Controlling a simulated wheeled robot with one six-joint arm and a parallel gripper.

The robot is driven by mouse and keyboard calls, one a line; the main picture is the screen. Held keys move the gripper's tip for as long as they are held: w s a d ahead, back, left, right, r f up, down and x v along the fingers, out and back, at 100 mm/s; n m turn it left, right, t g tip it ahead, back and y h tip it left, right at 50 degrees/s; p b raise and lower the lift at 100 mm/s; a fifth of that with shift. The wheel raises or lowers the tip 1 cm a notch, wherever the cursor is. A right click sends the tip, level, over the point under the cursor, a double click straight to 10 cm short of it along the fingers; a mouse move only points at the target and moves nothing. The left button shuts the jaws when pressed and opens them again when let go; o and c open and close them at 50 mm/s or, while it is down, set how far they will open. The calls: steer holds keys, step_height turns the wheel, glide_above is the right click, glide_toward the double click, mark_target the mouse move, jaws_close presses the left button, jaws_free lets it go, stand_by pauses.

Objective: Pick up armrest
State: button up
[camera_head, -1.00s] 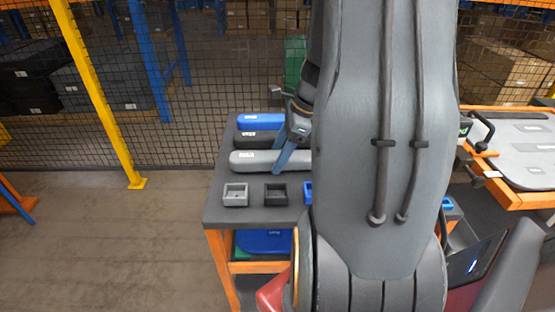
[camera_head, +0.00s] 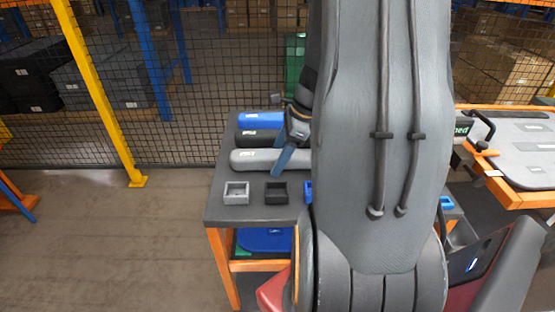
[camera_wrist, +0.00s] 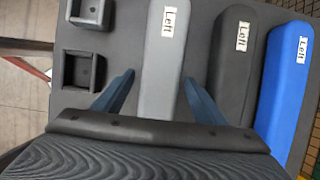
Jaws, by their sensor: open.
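Three long rounded armrests lie side by side on a dark table (camera_head: 222,213), each with a white label reading "Left" in the wrist view. The grey armrest (camera_head: 256,160) is nearest, the black armrest (camera_head: 256,138) is in the middle and the blue armrest (camera_head: 258,120) is farthest. In the wrist view, my gripper (camera_wrist: 159,76) is open and empty. Its blue fingers lie on either side of the grey armrest (camera_wrist: 158,62); the black (camera_wrist: 231,65) and blue (camera_wrist: 283,85) ones are to the right. The right ends of the armrests are hidden behind my arm in the head view.
A grey bin (camera_head: 236,200), a black bin (camera_head: 276,202) and a partly hidden blue bin (camera_head: 308,192) stand along the table's front. A wire mesh fence (camera_head: 200,100) with a yellow post (camera_head: 95,85) is behind. An orange-framed table (camera_head: 515,205) stands at right. Floor at left is clear.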

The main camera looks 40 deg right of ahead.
mark_target(277, 154)
steer(key=c, duration=1.4)
step_height(277, 154, up, 11)
steer(key=shift+f+b, duration=0.2)
steer(key=shift+b, duration=0.3)
steer(key=o, duration=0.7)
steer(key=shift+c, duration=0.2)
steer(key=c, duration=0.5)
steer(key=shift+a, duration=0.1)
